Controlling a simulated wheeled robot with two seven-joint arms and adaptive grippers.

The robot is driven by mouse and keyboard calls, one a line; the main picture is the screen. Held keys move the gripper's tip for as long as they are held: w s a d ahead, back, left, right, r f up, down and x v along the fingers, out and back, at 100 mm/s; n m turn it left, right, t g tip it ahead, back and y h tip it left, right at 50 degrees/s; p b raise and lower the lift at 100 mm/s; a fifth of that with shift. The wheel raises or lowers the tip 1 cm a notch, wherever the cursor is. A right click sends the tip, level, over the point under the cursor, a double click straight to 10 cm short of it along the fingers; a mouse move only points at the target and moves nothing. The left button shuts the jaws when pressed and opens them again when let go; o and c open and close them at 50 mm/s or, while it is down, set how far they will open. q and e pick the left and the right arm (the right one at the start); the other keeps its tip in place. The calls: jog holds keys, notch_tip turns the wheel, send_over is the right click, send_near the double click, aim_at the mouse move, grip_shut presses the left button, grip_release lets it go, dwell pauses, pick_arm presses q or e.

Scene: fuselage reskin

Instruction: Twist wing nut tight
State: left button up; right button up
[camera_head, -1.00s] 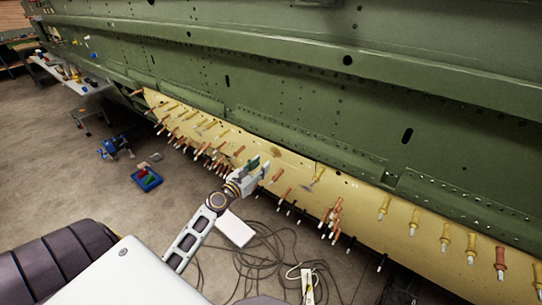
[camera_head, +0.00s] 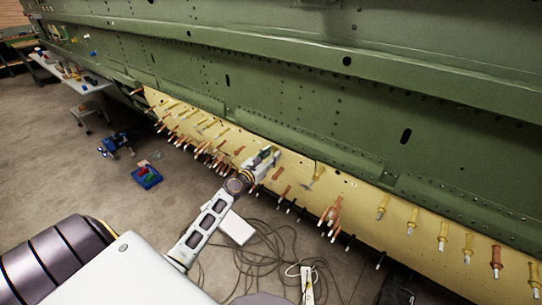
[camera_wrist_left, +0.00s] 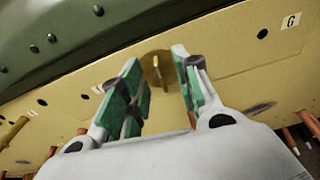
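A small brass-coloured fastener, seemingly the wing nut (camera_wrist_left: 158,66), stands on the tan skin panel in the left wrist view. It shows in the gap between my left gripper's fingers, beyond them. My left gripper (camera_wrist_left: 158,85) is open, its green-padded fingers apart with nothing between the pads. In the head view my left gripper (camera_head: 266,158) is close against the tan panel (camera_head: 300,170), and it hides the nut there. Whether a finger touches the nut or panel cannot be told. My right gripper is not in view.
Yellow fasteners (camera_head: 383,208) and copper-coloured ones (camera_head: 278,174) stick out along the panel on both sides of the gripper. The green fuselage (camera_head: 300,90) rises above. Cables (camera_head: 270,250) and a blue bin (camera_head: 147,178) lie on the floor. A table (camera_head: 85,85) stands far left.

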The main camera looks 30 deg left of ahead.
pick_arm(q)
jog(key=shift+w, duration=0.1)
grip_shut()
dwell(0.3)
